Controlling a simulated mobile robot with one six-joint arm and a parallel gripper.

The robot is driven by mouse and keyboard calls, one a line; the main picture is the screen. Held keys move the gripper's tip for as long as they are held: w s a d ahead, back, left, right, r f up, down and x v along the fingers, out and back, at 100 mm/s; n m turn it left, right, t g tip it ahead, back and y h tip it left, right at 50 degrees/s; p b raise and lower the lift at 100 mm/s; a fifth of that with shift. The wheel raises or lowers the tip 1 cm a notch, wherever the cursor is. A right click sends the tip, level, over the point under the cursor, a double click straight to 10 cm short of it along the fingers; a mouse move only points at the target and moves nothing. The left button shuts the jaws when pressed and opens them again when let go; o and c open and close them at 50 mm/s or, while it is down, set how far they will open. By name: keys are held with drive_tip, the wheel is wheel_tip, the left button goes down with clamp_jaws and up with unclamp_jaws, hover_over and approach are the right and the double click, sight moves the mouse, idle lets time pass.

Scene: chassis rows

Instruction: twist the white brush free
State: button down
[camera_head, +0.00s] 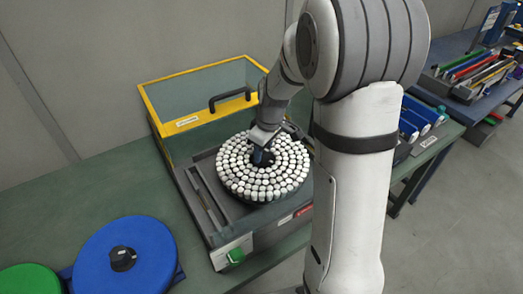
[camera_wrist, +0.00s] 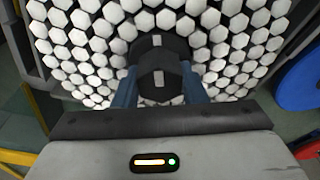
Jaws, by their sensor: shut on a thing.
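The white brush (camera_head: 286,172) is a round disc covered with several rings of white hexagonal-ended tufts. It sits flat in the grey machine on the bench, and its tufts also fill the top of the wrist view (camera_wrist: 100,42). A dark hub (camera_wrist: 160,80) with a pale mark stands at its centre. My gripper (camera_wrist: 160,90) is over the centre with a blue finger on each side of the hub, shut on it. In the head view my gripper (camera_head: 262,155) hides most of the hub.
The machine (camera_head: 205,215) has a yellow-framed clear lid (camera_head: 205,100), raised behind the brush. A blue disc (camera_head: 145,262) with a dark knob and a green disc (camera_head: 28,280) lie at the left. Blue and white items (camera_head: 415,120) sit at the right, partly behind my arm.

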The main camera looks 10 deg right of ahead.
drive_tip(key=shift+s+f+n+g+b, duration=0.1)
drive_tip(key=shift+f+n+g+b, duration=0.1)
drive_tip(key=shift+n+b, duration=0.65)
drive_tip(key=shift+s+f+n+g+b, duration=0.1)
drive_tip(key=shift+f+n+g+b, duration=0.15)
drive_tip(key=shift+n, duration=1.1)
idle(1.3)
drive_tip(key=shift+r, duration=0.15)
